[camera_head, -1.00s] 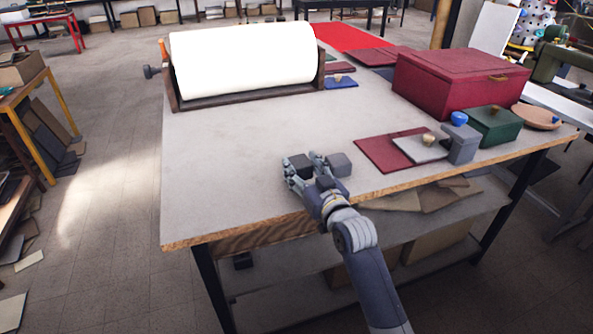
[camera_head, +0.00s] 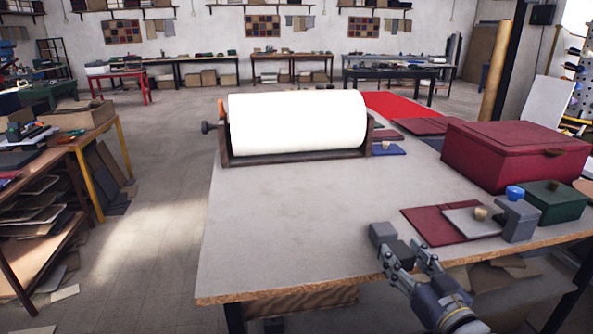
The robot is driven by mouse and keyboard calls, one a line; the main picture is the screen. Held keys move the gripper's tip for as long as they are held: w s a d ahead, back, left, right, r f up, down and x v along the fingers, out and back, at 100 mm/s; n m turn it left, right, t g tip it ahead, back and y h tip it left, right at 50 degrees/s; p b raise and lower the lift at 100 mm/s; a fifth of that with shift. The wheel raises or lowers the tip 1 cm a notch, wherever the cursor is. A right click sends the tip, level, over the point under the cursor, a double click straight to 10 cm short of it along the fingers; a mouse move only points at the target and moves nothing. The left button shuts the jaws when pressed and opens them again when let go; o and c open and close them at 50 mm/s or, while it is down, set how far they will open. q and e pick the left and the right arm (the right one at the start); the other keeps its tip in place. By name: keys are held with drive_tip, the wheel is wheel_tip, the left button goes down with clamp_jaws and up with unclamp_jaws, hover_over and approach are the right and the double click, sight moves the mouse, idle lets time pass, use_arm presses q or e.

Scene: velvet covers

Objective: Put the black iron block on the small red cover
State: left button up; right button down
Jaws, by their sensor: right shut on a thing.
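My right gripper (camera_head: 405,258) is at the front edge of the table, shut on a dark block that looks like the black iron block (camera_head: 402,251); the fingers partly hide it. A dark grey block (camera_head: 382,234) is just beyond the fingertips, to their left. A flat dark red cover (camera_head: 425,222) lies right of the gripper, partly under a grey cover with a brass knob. A smaller dark red piece (camera_head: 384,134) lies beside the roll, farther back. I cannot tell for sure which of these is the small red cover. My left gripper is not in view.
A big red box (camera_head: 505,160), a green box (camera_head: 550,202) and a grey block with a blue knob (camera_head: 519,220) stand at the right. A white roll in a wooden holder (camera_head: 297,122) stands at the back left. The table's (camera_head: 290,220) left and middle are clear.

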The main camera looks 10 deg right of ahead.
drive_tip(key=s+a+f+m+h+p, duration=0.1)
drive_tip(key=s+a+f+h, duration=0.15)
drive_tip(key=s+a, duration=0.75)
drive_tip(key=w+d+r+y, duration=0.1)
drive_tip(key=w+d, duration=0.2)
drive_tip(key=w+d+r, duration=0.1)
drive_tip(key=w+d, duration=0.2)
drive_tip(key=w+d+r+n+y+b, duration=0.1)
drive_tip(key=w+d, duration=0.3)
drive_tip(key=shift+w+d+y, duration=0.1)
drive_tip(key=shift+y, duration=0.25)
